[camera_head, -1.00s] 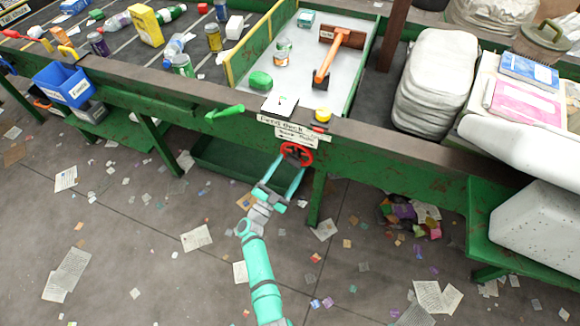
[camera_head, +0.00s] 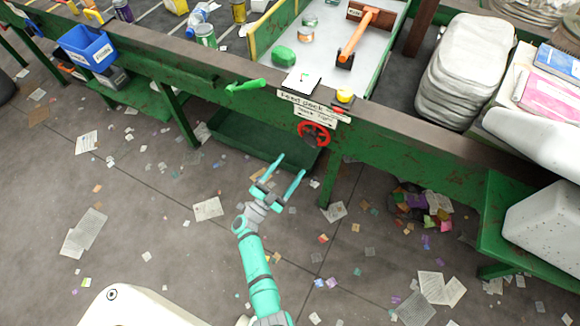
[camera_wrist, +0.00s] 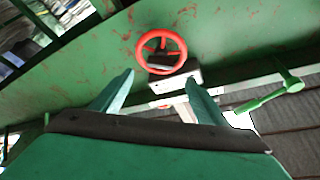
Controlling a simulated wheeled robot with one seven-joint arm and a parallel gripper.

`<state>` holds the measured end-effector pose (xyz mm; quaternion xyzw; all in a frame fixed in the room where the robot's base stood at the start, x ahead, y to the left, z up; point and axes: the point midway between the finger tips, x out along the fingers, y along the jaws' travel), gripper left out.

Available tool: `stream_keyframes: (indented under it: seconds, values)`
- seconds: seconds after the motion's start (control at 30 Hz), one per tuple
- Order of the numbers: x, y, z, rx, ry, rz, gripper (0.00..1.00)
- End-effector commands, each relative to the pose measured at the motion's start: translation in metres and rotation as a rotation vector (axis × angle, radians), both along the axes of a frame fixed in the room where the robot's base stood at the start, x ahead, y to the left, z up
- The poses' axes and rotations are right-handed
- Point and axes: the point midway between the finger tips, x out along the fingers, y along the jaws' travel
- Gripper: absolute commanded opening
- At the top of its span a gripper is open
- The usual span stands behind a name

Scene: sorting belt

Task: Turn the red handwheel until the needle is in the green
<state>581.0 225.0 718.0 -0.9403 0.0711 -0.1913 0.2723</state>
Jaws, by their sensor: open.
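The red handwheel (camera_head: 314,134) is mounted on the green front beam below a paper label (camera_head: 313,106). In the wrist view the handwheel (camera_wrist: 160,51) is a red ring with a dark hub, ahead of the fingers. My gripper (camera_head: 289,166) is open and empty, below and in front of the wheel, apart from it. Its two teal fingers also show in the wrist view (camera_wrist: 158,94), spread wide. A white gauge plate (camera_head: 301,81) lies on the table edge above the wheel; its needle and green zone are too small to read.
A green lever (camera_head: 245,86) sticks out from the beam left of the wheel. A yellow button (camera_head: 345,96) sits on the edge to its right. A green shelf (camera_head: 262,143) lies under the table.

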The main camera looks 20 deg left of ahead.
Motion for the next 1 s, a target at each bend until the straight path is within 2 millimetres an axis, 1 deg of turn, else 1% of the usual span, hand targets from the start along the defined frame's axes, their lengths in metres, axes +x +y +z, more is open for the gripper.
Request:
stream_keyframes:
  seconds: [0.13, 0.23, 0.3, 0.37, 0.5, 0.6, 0.73, 0.87, 1.0]
  values:
    - [0.002, -0.007, -0.001, 0.005, 0.055, -0.002, 0.67]
    - [0.004, -0.016, -0.002, 0.013, 0.141, 0.009, 0.67]
    - [0.005, -0.022, 0.001, 0.017, 0.204, 0.033, 0.67]
    - [0.005, -0.025, 0.005, 0.020, 0.249, 0.063, 0.67]
    - [0.002, -0.028, 0.023, 0.020, 0.310, 0.139, 0.67]
    - [-0.001, -0.029, 0.036, 0.016, 0.324, 0.182, 0.67]
    - [-0.001, -0.029, 0.045, 0.011, 0.329, 0.211, 0.67]
    - [0.008, -0.029, 0.046, 0.011, 0.328, 0.212, 0.67]
    - [0.029, -0.029, 0.047, 0.012, 0.327, 0.212, 0.67]
